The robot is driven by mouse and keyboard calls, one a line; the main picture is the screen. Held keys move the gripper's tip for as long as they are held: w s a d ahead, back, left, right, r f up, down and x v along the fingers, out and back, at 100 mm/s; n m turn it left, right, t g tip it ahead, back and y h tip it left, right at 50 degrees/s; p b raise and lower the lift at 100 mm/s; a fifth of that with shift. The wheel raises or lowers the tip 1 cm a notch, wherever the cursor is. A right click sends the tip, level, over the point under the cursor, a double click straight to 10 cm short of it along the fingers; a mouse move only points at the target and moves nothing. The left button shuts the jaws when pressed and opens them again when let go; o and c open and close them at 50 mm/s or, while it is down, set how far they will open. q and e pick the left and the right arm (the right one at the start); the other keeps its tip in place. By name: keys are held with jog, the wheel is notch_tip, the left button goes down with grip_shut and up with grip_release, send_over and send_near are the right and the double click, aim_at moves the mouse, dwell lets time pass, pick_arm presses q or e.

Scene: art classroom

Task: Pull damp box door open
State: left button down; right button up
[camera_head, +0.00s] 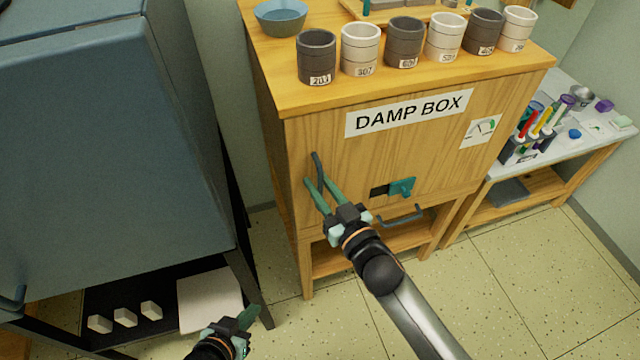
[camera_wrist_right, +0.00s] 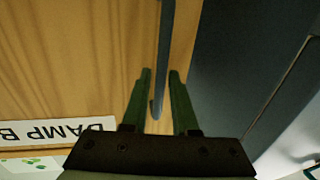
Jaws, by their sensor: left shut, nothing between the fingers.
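The damp box (camera_head: 300,143) is a wooden cabinet with a "DAMP BOX" sign (camera_head: 408,112) on its front, and that front looks flush and closed. A dark upright handle (camera_head: 317,165) sits near its left edge; it also shows in the right wrist view (camera_wrist_right: 165,45). My right gripper (camera_head: 318,181) is at this handle, its green fingers (camera_wrist_right: 160,72) apart on either side, with small gaps visible. A teal latch piece (camera_head: 402,187) sits beside a dark plate on the front. My left gripper (camera_head: 250,314) is shut and empty, low at bottom left, away from the box.
Several grey and white cups (camera_head: 405,44) and a blue bowl (camera_head: 281,18) stand on the box top. A large blue-grey cabinet (camera_head: 110,150) stands to the left. A grey bar handle (camera_head: 402,218) sits below the latch. A side table (camera_head: 585,140) with tools is at right.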

jog(key=shift+c, duration=0.3)
grip_shut()
dwell(1.1)
